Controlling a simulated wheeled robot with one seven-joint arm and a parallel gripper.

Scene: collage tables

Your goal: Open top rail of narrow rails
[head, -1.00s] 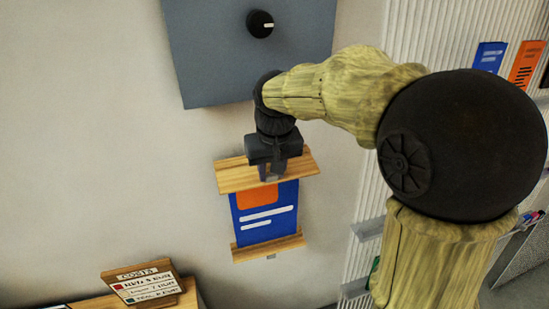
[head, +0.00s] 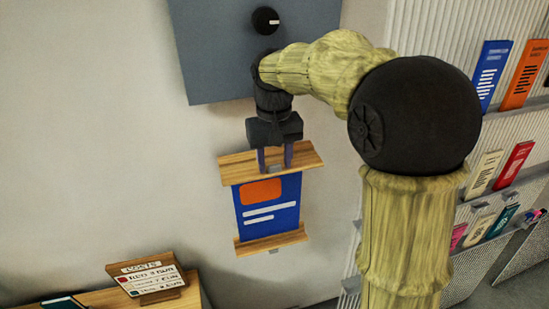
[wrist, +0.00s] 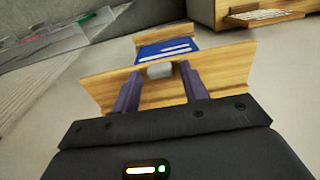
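The top rail (head: 235,167) is a narrow wooden bar on the pale wall. A blue poster (head: 285,217) with an orange patch hangs under it, and the bottom rail (head: 255,247) lies along its lower edge. My gripper (head: 275,163) is at the top rail from above, its two fingers apart. In the wrist view, the fingers of my gripper (wrist: 160,77) stand on either side of a small grey tab (wrist: 160,70) on the top rail (wrist: 110,85), with narrow gaps visible. Another grey tab (head: 273,253) shows under the bottom rail.
A grey panel (head: 215,60) with a black knob (head: 266,20) is above the rails. A wooden price sign (head: 148,280) stands on a wooden surface at lower left. A ribbed rack (head: 425,30) with leaflets is at right. The wall left of the rails is clear.

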